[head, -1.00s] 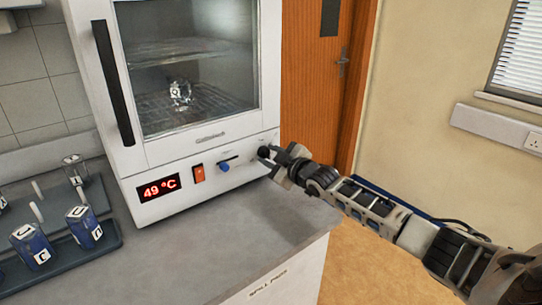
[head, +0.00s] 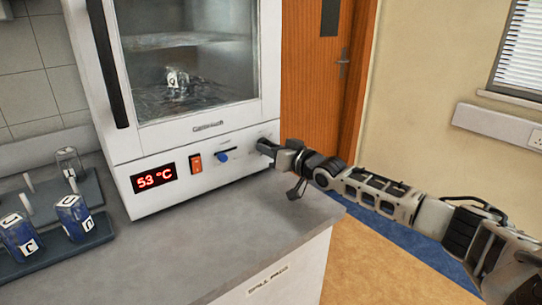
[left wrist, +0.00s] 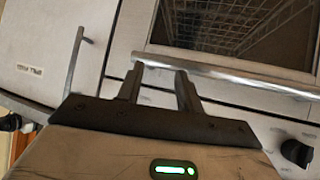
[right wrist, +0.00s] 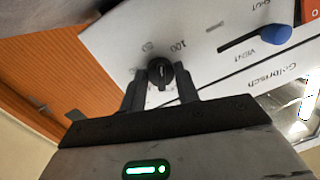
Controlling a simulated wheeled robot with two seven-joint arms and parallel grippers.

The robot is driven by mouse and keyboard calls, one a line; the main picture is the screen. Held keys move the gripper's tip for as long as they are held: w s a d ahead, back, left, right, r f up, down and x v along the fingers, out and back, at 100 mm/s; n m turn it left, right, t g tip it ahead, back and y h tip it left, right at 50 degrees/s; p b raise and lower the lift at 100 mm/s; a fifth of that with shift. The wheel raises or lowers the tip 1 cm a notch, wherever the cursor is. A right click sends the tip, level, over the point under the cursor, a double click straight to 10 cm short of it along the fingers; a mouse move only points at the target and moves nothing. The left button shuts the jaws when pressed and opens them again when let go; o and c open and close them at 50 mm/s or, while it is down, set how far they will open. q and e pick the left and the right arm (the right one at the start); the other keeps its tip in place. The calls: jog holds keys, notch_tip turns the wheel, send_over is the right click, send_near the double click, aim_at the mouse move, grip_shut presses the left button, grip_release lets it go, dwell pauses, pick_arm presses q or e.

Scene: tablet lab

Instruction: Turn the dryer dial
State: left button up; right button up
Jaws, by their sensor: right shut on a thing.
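The dryer (head: 220,135) is a white cabinet with a glass door on the grey bench. Its red display (head: 154,178) reads 53 °C. The black dial (right wrist: 160,70) is between the fingertips of my right gripper (right wrist: 160,88) in the right wrist view, on the panel near a scale marked 100. In the head view my right gripper (head: 270,149) reaches the panel's right end and largely hides the dial. It is shut on the dial. My left gripper (left wrist: 159,72) is open and empty in the left wrist view, its fingertips by a metal bar handle (left wrist: 235,78).
An orange switch (head: 195,163) and a blue vent slider (head: 223,156) sit left of the dial. The front bench top (head: 200,235) is clear. A wooden door stands behind.

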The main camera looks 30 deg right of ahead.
jog(key=m+b, duration=0.2)
jog(key=shift+f+m, duration=0.2)
jog(key=shift+m, duration=0.1)
jog(key=m+b, duration=0.2)
jog(key=m, duration=0.1)
jog(key=shift+r+m+t, duration=0.1)
jog(key=shift+m+t, duration=0.2)
pick_arm(q)
jog(key=shift+w+d+f+n+t+h, duration=0.15)
jog(key=shift+d+f, duration=0.1)
jog(key=shift+f, duration=0.15)
jog(key=shift+w+d+f+n+t+h, duration=0.15)
jog(key=shift+d+f, duration=0.1)
jog(key=shift+f, duration=0.15)
jog(key=shift+b, duration=0.3)
pick_arm(e)
jog(key=shift+r+m, duration=0.1)
jog(key=shift+m, duration=0.2)
pick_arm(q)
jog(key=shift+r, duration=0.1)
pick_arm(e)
jog(key=o, duration=1)
jog(key=shift+s, duration=0.1)
